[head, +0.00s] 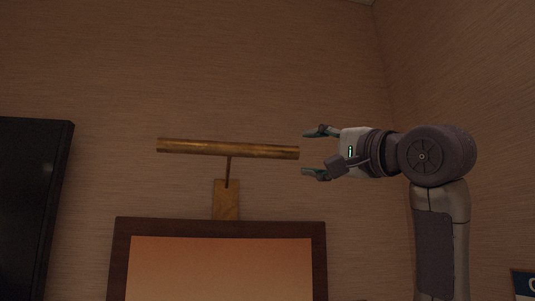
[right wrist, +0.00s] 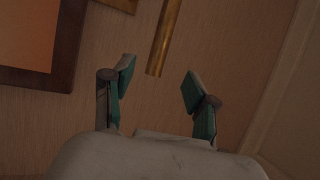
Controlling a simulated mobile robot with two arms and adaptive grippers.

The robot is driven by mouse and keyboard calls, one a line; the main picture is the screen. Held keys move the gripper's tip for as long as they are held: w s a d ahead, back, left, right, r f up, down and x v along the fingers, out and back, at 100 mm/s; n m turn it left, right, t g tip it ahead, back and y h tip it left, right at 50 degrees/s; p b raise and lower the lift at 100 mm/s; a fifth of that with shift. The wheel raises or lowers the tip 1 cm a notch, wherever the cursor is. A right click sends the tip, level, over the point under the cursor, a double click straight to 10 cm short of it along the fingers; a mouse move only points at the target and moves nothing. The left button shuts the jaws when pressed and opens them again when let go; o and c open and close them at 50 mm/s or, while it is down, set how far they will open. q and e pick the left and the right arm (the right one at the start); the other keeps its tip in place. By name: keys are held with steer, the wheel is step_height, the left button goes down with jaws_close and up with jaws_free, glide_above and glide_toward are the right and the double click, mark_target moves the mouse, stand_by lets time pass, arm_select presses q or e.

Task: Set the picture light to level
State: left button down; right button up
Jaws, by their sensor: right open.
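The picture light is a brass bar (head: 228,149) on a thin stem above a brass wall plate (head: 227,199). In the head view the bar tilts slightly, with its right end a little lower. My right gripper (head: 318,153) is open, its fingers pointing left on either side of the height of the bar's right end, with a small gap in the picture. In the right wrist view the bar (right wrist: 165,38) ends ahead of and between the open fingertips (right wrist: 157,75), and nothing is between the fingers. My left gripper is not in view.
A framed picture (head: 121,262) hangs below the light; its frame corner shows in the right wrist view (right wrist: 68,50). A black panel (head: 35,200) is at the left. A side wall (head: 460,80) stands at the right. The wall above the bar is bare.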

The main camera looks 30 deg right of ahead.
mark_target(277, 152)
steer(key=p+x, duration=0.4)
steer(key=x, duration=0.2)
steer(key=p+x, duration=0.3)
steer(key=x, duration=0.4)
steer(key=shift+s+r+p, duration=0.1)
steer(key=shift+r+p, duration=0.1)
steer(key=shift+p, duration=0.2)
steer(key=shift+w, duration=0.35)
jaws_close()
